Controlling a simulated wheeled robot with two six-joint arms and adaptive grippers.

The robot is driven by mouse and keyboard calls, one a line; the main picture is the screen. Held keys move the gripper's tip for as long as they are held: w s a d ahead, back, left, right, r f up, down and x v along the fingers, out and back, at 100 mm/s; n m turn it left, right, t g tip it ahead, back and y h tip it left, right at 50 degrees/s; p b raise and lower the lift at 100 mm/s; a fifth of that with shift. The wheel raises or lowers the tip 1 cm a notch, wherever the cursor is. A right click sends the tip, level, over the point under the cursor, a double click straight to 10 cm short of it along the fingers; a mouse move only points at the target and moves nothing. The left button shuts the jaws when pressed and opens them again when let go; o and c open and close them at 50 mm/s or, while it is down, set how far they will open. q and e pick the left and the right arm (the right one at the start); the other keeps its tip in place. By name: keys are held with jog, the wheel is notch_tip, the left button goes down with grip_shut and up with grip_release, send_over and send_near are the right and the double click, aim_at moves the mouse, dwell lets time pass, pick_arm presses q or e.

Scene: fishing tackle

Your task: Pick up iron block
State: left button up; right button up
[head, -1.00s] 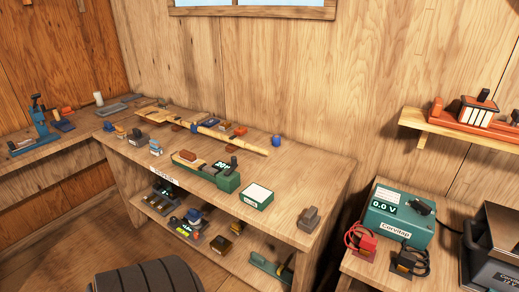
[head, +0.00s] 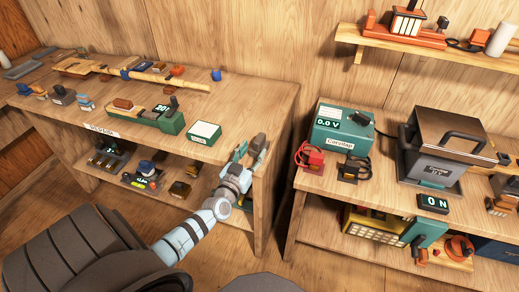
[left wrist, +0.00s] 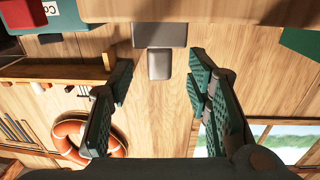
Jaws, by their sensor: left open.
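The iron block (head: 259,142), a small grey-brown block with a raised part on top, stands at the front right corner of the wooden workbench. In the left wrist view the grey block (left wrist: 160,36) shows upper centre, its narrower part (left wrist: 159,64) lying between the fingers' line. My left gripper (head: 248,155) is at that bench corner, close to the block and partly covering it in the head view. Its green-padded fingers (left wrist: 161,72) are spread on either side, with gaps to the block. The gripper is open and empty. My right gripper is not in view.
A white-topped green box (head: 204,132) and a green scale-like device (head: 158,118) stand left of the block. A lower shelf (head: 120,190) holds several small items. A second bench (head: 300,180) with a green meter (head: 338,125) stands to the right, across a gap.

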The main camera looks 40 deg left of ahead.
aim_at(259, 141)
pick_arm(q)
jog(key=b+x, duration=0.2)
jog(key=x, duration=0.3)
jog(key=shift+w+a+f+b, duration=0.1)
jog(key=shift+w+b, duration=0.25)
jog(key=shift+b, duration=0.05)
jog(key=shift+w, duration=0.2)
jog(key=shift+c, duration=0.4)
jog(key=shift+r, duration=0.2)
grip_shut()
